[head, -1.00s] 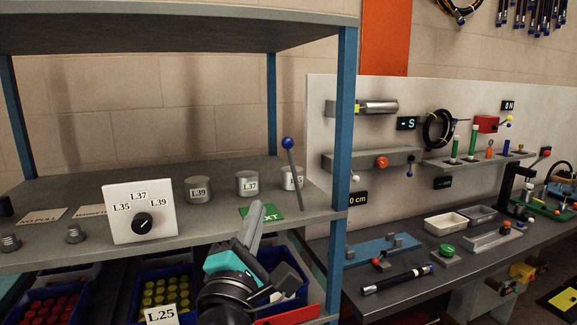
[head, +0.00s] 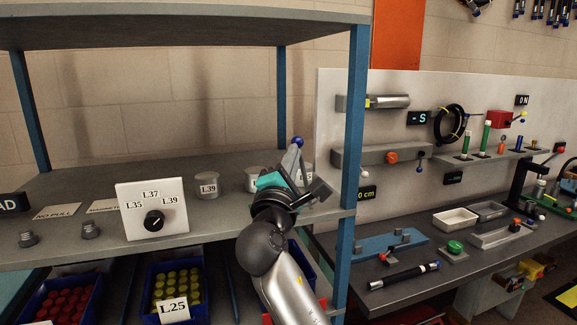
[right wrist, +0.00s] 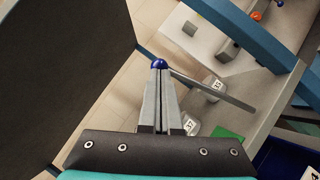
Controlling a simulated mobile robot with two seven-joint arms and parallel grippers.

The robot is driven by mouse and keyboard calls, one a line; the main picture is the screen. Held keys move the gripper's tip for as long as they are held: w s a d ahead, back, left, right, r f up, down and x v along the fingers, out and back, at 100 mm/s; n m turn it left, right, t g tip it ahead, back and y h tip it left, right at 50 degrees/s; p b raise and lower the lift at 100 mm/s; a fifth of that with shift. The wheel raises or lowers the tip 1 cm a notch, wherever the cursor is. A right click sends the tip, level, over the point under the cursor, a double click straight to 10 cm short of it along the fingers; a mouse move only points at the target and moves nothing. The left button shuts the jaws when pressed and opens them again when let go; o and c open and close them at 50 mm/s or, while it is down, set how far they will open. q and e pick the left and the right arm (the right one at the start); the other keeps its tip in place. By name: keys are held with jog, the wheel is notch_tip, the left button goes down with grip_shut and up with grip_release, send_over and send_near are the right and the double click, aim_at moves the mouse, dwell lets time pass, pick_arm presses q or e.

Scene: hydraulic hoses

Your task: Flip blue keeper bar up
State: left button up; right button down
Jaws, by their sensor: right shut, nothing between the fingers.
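A thin grey bar with a blue ball knob (head: 297,141) stands up at the right end of the shelf. In the right wrist view the knob (right wrist: 159,64) is just at my fingertips, and the bar (right wrist: 215,90) slants away to the right. My right gripper (head: 295,160) has grey fingers on a teal and dark body. It is shut with nothing between the fingers, right below the knob and in front of the bar. It also shows in the right wrist view (right wrist: 158,78). Whether it touches the knob I cannot tell. The bar's lower end is hidden behind the gripper in the head view. My left gripper is not in view.
A white dial panel (head: 152,210) stands further left. The blue shelf post (head: 354,130) is close on the right, and the upper shelf (head: 180,30) hangs above. Blue bins (head: 172,318) sit below.

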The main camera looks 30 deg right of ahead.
jog(key=shift+w+d+r, duration=0.1)
jog(key=shift+w+d, duration=0.1)
jog(key=d+m+p, duration=0.1)
jog(key=d+m+g+p, duration=0.1)
jog(key=p, duration=0.1)
jog(key=s+d+r+m+g+p, duration=0.1)
jog(key=shift+d+p, duration=0.25)
jog(key=shift+p, duration=0.1)
jog(key=shift+f, duration=0.15)
dwell(0.5)
